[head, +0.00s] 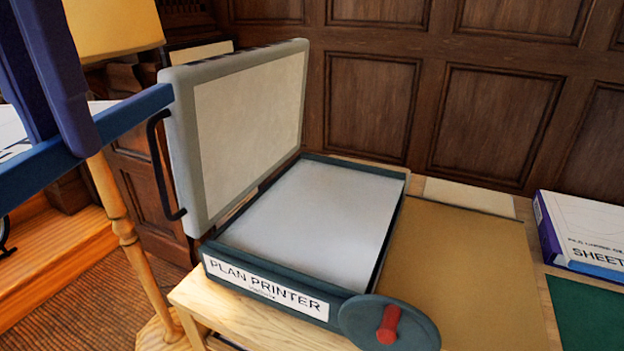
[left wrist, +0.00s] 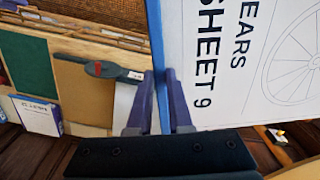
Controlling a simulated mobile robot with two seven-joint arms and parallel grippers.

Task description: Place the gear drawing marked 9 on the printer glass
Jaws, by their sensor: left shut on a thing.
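The gear drawing marked 9 (left wrist: 240,80) is a white sheet with a blue edge, lettered "SHEET 9", with a wheel outline. My left gripper (left wrist: 158,84) is shut on its blue edge, one purple finger on each side. In the head view my left gripper (head: 62,143) holds the drawing (head: 135,112) at the upper left, its blue edge reaching in front of the printer lid. The plan printer (head: 265,288) stands at the centre with its lid (head: 245,110) raised. The printer glass (head: 315,215) is bare. My right gripper is not in view.
A red-handled round crank (head: 388,325) sits at the printer's front right corner. A brown board (head: 465,270) lies to its right, then a purple and blue box (head: 585,235) and a green mat (head: 590,315). A yellow lampshade (head: 115,28) on a wooden stand (head: 125,230) is at left.

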